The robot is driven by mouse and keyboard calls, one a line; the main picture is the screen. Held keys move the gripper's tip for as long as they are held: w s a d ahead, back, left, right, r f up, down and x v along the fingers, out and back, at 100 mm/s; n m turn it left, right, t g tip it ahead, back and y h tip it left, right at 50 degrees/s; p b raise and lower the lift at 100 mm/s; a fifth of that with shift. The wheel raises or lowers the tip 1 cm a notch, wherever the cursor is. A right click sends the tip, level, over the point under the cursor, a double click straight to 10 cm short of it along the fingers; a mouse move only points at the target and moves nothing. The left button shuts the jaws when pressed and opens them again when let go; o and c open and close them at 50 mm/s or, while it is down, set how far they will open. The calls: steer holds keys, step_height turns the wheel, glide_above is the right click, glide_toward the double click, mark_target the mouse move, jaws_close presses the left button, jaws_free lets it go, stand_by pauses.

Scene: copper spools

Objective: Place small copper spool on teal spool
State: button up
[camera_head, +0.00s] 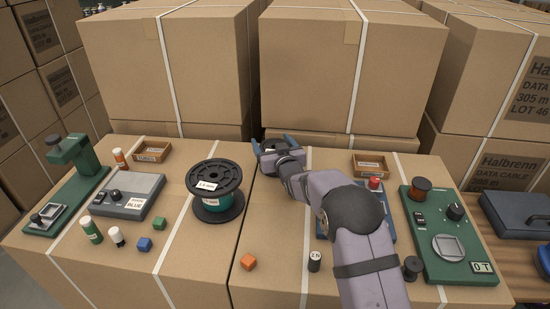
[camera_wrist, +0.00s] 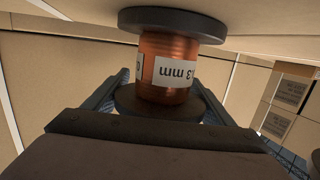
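The small copper spool (camera_wrist: 168,55) has dark flanges and a white label ending in "3 mm", upside down in the wrist view. My gripper (camera_head: 270,146) is near the back of the carton top, by the tall boxes. Its fingers lie along both sides of one dark flange and look shut on it; the wrist view also shows them (camera_wrist: 160,92). In the head view only a dark flange shows between the fingers. I cannot tell whether the spool touches the surface below. The teal spool (camera_head: 219,203), with black flanges, stands upright left of my gripper and nearer the camera.
Tall cartons (camera_head: 165,65) stand close behind my gripper. A grey box (camera_head: 127,196) and green stand (camera_head: 72,165) are left; a green device (camera_head: 450,235) with a reddish-brown spool (camera_head: 421,188) is right. Small wooden trays (camera_head: 153,151) and coloured blocks (camera_head: 248,262) lie around.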

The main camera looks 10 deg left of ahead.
steer(key=shift+r, duration=0.2)
steer(key=c, duration=0.5)
steer(key=shift+r, duration=5.05)
